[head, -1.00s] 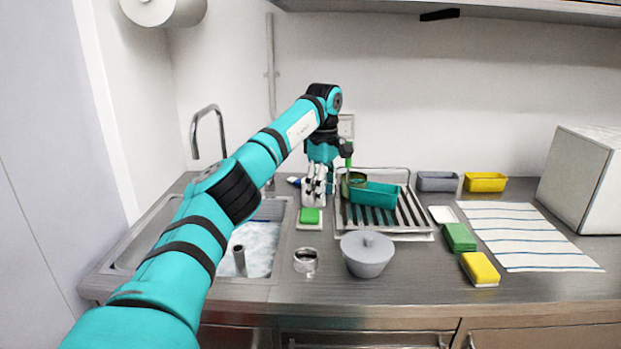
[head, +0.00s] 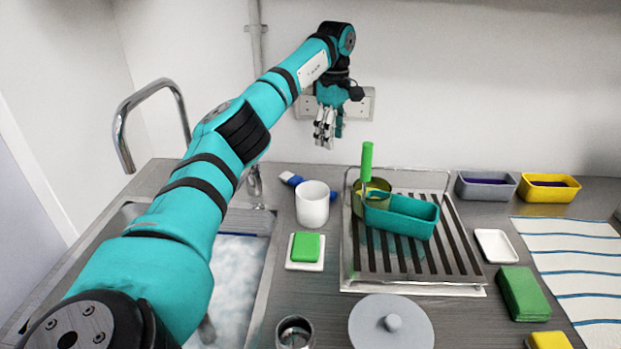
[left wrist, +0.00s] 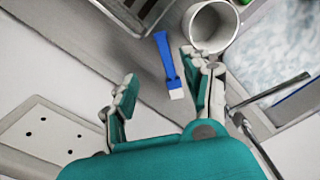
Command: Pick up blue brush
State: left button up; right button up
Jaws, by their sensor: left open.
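My left gripper (head: 327,132) is open and empty. It hangs above the counter in front of the wall, higher than the brush and a little to its right. In the left wrist view its fingers (left wrist: 160,72) are spread, with the brush visible in the gap between them.
A drying rack (head: 357,262) with a teal tub (head: 403,217) and a green-handled pot stands right of the cup. The sink (head: 232,285) and faucet (head: 150,92) are at left. A green sponge (head: 305,247) lies in front of the cup. A wall socket (head: 362,105) is behind the gripper.

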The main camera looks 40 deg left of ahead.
pick_arm(q)
jog(key=f, duration=1)
jog(key=shift+s+d, duration=0.1)
jog(key=shift+s, duration=0.15)
jog(key=shift+f, duration=0.45)
jog(key=shift+d+f, duration=0.1)
jog(key=shift+f, duration=0.15)
notch_tip(320, 180, down, 5)
jog(key=shift+f+p, duration=0.1)
jog(key=shift+p, duration=0.3)
pick_arm(e)
jog(key=shift+s+d+r, duration=0.1)
jog(key=shift+s+r, duration=0.15)
jog(key=shift+s, duration=0.2)
pick_arm(q)
jog(key=shift+c, duration=0.4)
grip_shut()
pick_arm(e)
jog(key=shift+d, duration=0.25)
